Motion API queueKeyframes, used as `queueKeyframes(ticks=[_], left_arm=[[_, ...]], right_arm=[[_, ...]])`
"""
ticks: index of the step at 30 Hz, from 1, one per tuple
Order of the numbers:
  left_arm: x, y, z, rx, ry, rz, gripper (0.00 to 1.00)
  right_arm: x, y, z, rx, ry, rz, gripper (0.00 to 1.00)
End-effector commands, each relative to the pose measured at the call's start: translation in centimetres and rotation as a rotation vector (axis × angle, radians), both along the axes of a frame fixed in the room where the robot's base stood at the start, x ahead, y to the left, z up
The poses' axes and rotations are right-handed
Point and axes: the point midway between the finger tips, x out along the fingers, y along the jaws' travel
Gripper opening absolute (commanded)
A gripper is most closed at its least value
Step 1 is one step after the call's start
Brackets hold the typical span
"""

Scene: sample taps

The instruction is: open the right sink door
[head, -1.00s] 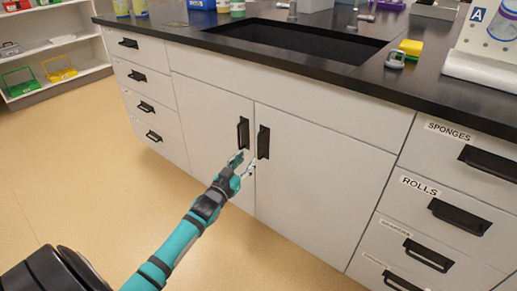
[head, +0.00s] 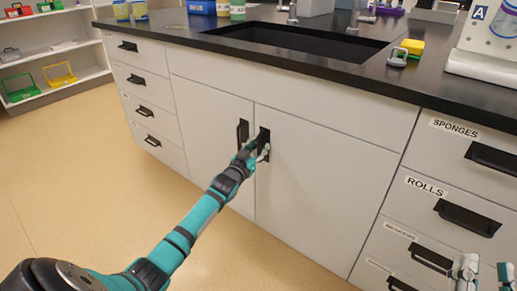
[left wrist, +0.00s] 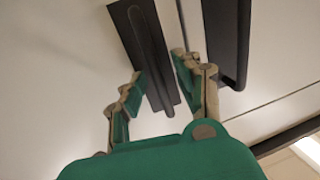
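The right sink door (head: 325,190) is a closed white panel with a black vertical handle (head: 264,133) near its left edge. The left sink door (head: 210,130) is also closed, with its own black handle (head: 242,132). My left gripper (head: 255,151) is at the lower part of the right door's handle and partly hides it. In the left wrist view, its fingers are apart with that handle (left wrist: 145,45) between them; contact is unclear. The other handle (left wrist: 226,40) is beside the right finger there. My right gripper (head: 485,271) is open and empty at the lower right.
The black countertop (head: 300,62) with a sink (head: 300,40) is above the doors. Drawers with black handles flank the doors, including the "ROLLS" drawer (head: 440,205) at right. The floor (head: 80,190) in front is clear.

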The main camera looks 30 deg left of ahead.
Motion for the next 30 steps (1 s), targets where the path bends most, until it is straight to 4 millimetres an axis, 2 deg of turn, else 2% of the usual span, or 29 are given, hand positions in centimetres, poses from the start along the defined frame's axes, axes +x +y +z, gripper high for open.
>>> queueKeyframes(ticks=[3, 9, 11, 30], left_arm=[[-0.01, 0.01, 0.01, 0.000, 0.000, 0.000, 0.32], [-0.02, 0.01, 0.01, 0.000, 0.000, 0.000, 0.06], [-0.02, 0.01, 0.01, 0.000, 0.000, 0.000, 0.00], [-0.17, 0.02, 0.03, -0.001, 0.000, 0.003, 0.00]], right_arm=[[0.01, 0.00, 0.00, 0.000, 0.001, 0.000, 0.40], [0.03, 0.01, -0.03, -0.001, 0.002, 0.000, 0.40], [0.02, 0.02, -0.04, -0.001, 0.002, 0.000, 0.40], [0.16, 0.04, -0.11, -0.004, 0.015, 0.000, 0.40]])
